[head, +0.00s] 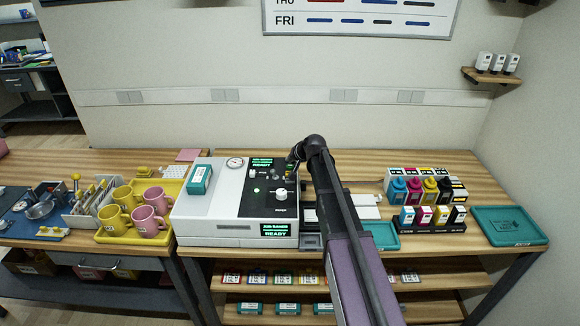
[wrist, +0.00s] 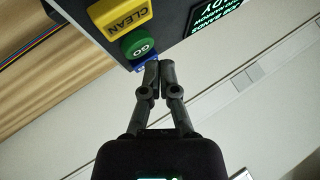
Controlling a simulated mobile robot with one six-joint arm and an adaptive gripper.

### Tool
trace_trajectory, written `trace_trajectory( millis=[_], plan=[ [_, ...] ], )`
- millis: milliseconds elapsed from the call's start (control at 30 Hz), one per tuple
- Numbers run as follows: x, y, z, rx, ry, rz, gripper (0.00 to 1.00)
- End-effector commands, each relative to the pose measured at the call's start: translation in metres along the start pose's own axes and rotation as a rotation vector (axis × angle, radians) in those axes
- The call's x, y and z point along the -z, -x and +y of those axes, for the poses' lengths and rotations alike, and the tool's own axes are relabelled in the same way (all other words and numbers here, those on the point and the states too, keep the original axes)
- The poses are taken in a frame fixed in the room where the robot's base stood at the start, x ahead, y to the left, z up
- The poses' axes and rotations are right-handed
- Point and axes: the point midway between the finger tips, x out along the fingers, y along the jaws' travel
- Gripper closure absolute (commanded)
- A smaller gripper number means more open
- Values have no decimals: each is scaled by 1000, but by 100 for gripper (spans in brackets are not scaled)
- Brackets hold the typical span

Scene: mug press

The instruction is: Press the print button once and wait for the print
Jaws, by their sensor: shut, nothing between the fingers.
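The white and black press machine (head: 215,210) stands on the wooden bench, and its front screen (head: 276,230) reads READY in green. The wrist view shows a yellow button marked CLEAN (wrist: 122,15), a green button marked GO (wrist: 139,46) and part of a blue button (wrist: 147,62), mostly hidden. No button is readable as print. My gripper (wrist: 159,66) is shut and empty, its fingertips close beside the green and blue buttons. I cannot tell whether they touch. In the head view my gripper (head: 290,168) is over the machine's back right, partly hidden by my arm.
A yellow tray (head: 104,237) with yellow and pink mugs stands left of the machine. A teal box (head: 200,178) lies on the machine's left top. Ink bottles (head: 425,215) and a teal tray (head: 510,226) stand at the right. A wall is behind.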

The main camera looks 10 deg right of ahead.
Motion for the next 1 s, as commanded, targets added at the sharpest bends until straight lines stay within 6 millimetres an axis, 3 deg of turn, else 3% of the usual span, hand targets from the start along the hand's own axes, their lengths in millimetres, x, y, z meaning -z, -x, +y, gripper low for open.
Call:
trace_trajectory(
  millis=[1000],
  plan=[
    [-4, -6, 5, 0, 0, 0, 100]
  ],
)
